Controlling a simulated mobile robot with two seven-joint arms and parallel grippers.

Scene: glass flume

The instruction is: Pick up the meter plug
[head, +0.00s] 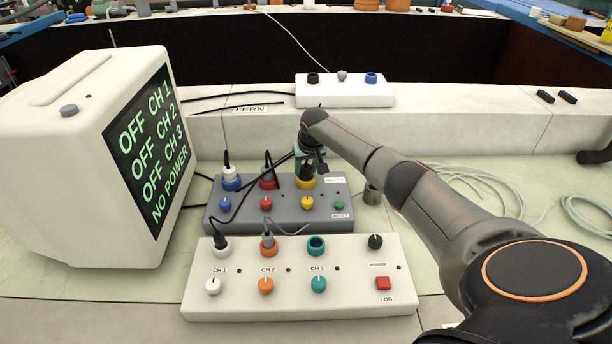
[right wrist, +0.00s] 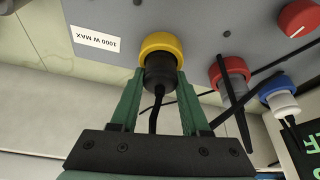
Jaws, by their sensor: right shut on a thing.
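My right gripper (head: 311,160) reaches down to the yellow socket (head: 306,182) at the right of the grey box (head: 232,213). In the right wrist view its green fingers (right wrist: 158,92) are shut on a black plug (right wrist: 160,73), one finger on each side. The plug's end sits at the yellow socket ring (right wrist: 162,43), and its black cable runs back between the fingers. I cannot tell whether it is fully seated. In the head view the gripper mostly hides this plug. My left gripper is not in view.
A white plug (head: 229,172) and a dark plug (head: 268,172) stand in the blue and red sockets close by. The white channel panel (head: 200,300) lies in front, its teal socket (head: 316,245) empty. A monitor (head: 145,150) reading NO POWER stands left. Cables cross behind.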

